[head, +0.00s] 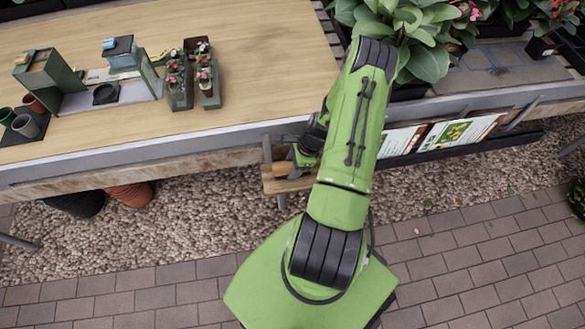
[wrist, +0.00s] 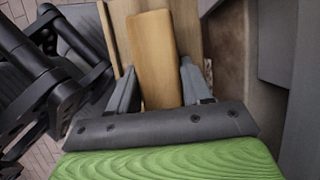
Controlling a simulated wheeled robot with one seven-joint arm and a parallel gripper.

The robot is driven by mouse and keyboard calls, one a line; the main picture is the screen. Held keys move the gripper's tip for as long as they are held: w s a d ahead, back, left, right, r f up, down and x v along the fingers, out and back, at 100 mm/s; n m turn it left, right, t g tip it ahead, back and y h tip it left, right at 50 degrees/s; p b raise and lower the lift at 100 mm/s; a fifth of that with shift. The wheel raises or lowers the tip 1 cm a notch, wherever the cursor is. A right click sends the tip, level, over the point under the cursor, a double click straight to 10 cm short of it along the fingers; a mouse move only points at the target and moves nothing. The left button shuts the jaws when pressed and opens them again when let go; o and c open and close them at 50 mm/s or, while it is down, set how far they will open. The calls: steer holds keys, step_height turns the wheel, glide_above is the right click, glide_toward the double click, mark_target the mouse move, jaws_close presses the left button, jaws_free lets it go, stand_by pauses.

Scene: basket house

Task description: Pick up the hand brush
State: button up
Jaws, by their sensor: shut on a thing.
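The hand brush shows as a smooth light-wood piece (wrist: 154,50) in the wrist view, standing between the two grey fingers of my gripper (wrist: 158,80). The fingers are shut on it, one on each side. Its bristles are not visible. In the head view my gripper (head: 300,158) is low beside the front edge of the long table, over a small wooden stand. A bit of the wooden brush (head: 284,169) shows there, mostly hidden by my arm. I cannot tell whether the brush still touches the stand.
The small wooden stand (head: 275,187) is close against the long table (head: 250,40). Planters (head: 180,85) and pots stand on the table at the left. Leafy plants (head: 425,50) are at the right, above book-like panels (head: 450,135). Gravel and brick paving are open in front.

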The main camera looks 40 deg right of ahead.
mark_target(292, 165)
step_height(292, 165, up, 18)
steer(key=p, duration=0.5)
steer(key=shift+r+p, duration=0.25)
steer(key=shift+p, duration=0.15)
